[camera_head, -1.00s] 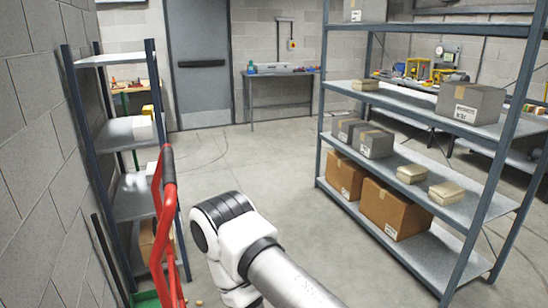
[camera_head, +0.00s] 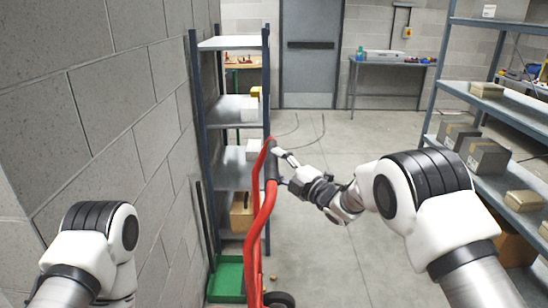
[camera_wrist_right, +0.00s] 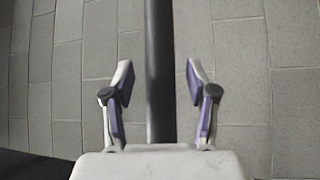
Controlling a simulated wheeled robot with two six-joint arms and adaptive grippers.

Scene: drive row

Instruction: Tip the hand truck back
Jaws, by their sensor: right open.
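The red hand truck (camera_head: 257,225) stands upright near the left wall, with a dark grip (camera_head: 271,165) on its handle and a black wheel (camera_head: 279,299) at the bottom. My right gripper (camera_head: 277,164) is at that grip, coming from the right. In the right wrist view its open fingers (camera_wrist_right: 159,75) are on either side of a dark bar (camera_wrist_right: 160,40), which looks like the grip, with gaps on both sides. My left arm shows at the lower left, but its gripper is out of view.
A narrow shelf unit (camera_head: 200,130) and a green bin (camera_head: 228,277) stand behind the hand truck by the block wall (camera_head: 100,110). A loaded rack (camera_head: 513,97) is on the right. The floor (camera_head: 345,135) between is clear toward the door (camera_head: 309,70).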

